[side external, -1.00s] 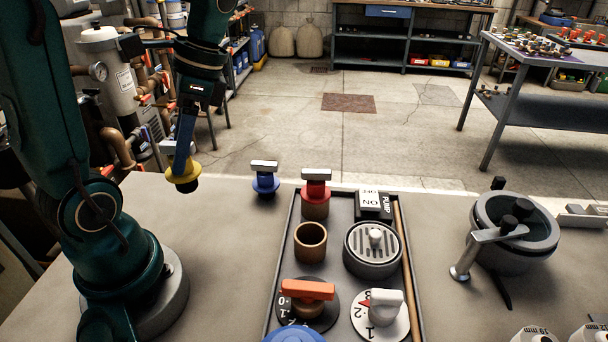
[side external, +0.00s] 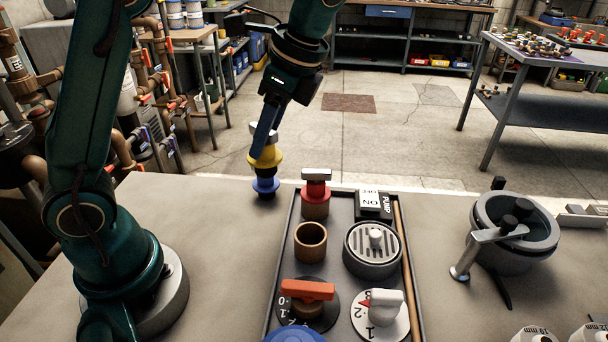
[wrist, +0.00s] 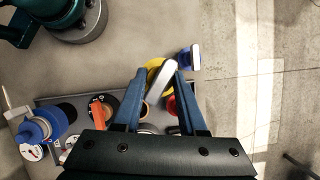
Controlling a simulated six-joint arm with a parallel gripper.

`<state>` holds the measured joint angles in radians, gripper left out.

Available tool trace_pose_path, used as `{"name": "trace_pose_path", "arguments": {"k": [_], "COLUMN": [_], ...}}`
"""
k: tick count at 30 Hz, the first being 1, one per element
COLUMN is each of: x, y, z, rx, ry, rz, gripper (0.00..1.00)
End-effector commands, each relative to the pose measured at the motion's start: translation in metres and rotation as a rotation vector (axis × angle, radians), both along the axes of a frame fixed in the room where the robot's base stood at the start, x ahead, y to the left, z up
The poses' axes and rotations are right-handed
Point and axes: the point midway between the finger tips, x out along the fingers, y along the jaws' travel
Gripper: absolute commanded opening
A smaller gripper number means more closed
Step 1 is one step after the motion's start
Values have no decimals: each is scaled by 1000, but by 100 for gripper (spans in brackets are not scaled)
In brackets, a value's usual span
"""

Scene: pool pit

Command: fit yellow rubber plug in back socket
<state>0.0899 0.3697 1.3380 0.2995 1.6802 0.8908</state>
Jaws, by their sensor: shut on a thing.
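My gripper (wrist: 159,73) is shut on the pale handle of the yellow rubber plug (side external: 268,158) and holds it upright in the air. The plug also shows between the fingers in the wrist view (wrist: 153,66). In the side view it overlaps the blue plug (side external: 265,186), which stands on the bench; I cannot tell the gap between them. In the tray, a red plug (side external: 316,190) sits in the farther copper socket (side external: 315,210). The nearer copper socket (side external: 310,243) is open and empty. The wrist view shows the sockets only partly, behind my fingers.
The dark tray (side external: 281,248) also holds a pump switch (side external: 372,204), a strainer (side external: 372,250), an orange-handled valve (side external: 307,291) and a white knob (side external: 385,305). A grey pot with a crank (side external: 512,240) stands right.

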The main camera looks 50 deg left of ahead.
Motion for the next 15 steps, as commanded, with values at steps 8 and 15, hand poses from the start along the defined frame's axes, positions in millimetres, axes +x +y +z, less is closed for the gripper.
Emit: {"name": "trace_pose_path", "arguments": {"k": [8, 15], "x": [19, 13], "y": [-78, -97], "z": [-15, -24], "rx": [0, -1], "ry": [-2, -7], "rz": [-308, -379], "gripper": [0, 0]}}
